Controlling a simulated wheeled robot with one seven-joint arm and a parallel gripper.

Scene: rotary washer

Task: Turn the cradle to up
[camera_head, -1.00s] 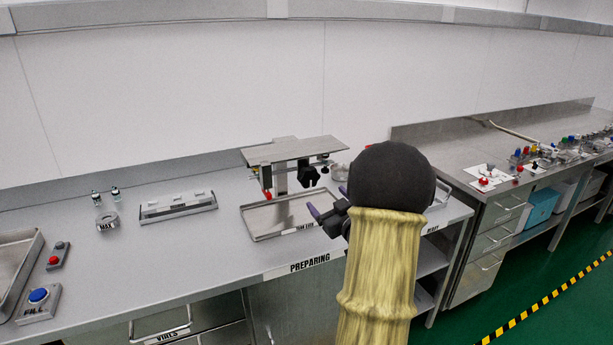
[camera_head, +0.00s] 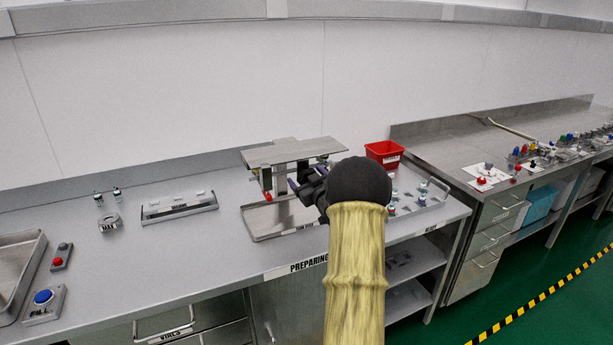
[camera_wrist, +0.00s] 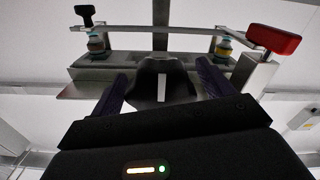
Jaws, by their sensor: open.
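The washer (camera_head: 292,152) stands on the bench with a flat metal top plate and a metal tray (camera_head: 262,222) beneath it. Its red knob (camera_head: 267,196) hangs at the left in the head view. In the wrist view a metal bar (camera_wrist: 190,30) crosses the cradle, with a vial (camera_wrist: 95,44) on the left and another vial (camera_wrist: 223,47) on the right. A black grip with a white stripe (camera_wrist: 161,85) lies between the dark purple fingers of my gripper (camera_wrist: 160,82). My gripper is open around it; I cannot tell whether it touches. In the head view my gripper (camera_head: 301,185) is under the plate, partly hiding the washer.
A red bin (camera_head: 384,152) and a rack of small items (camera_head: 425,196) stand to the right. A rack (camera_head: 178,207), a MAX ring (camera_head: 110,222) and a blue FILL button (camera_head: 43,297) are to the left. In the wrist view a red lever (camera_wrist: 274,39) and a black knob (camera_wrist: 85,14) flank the cradle.

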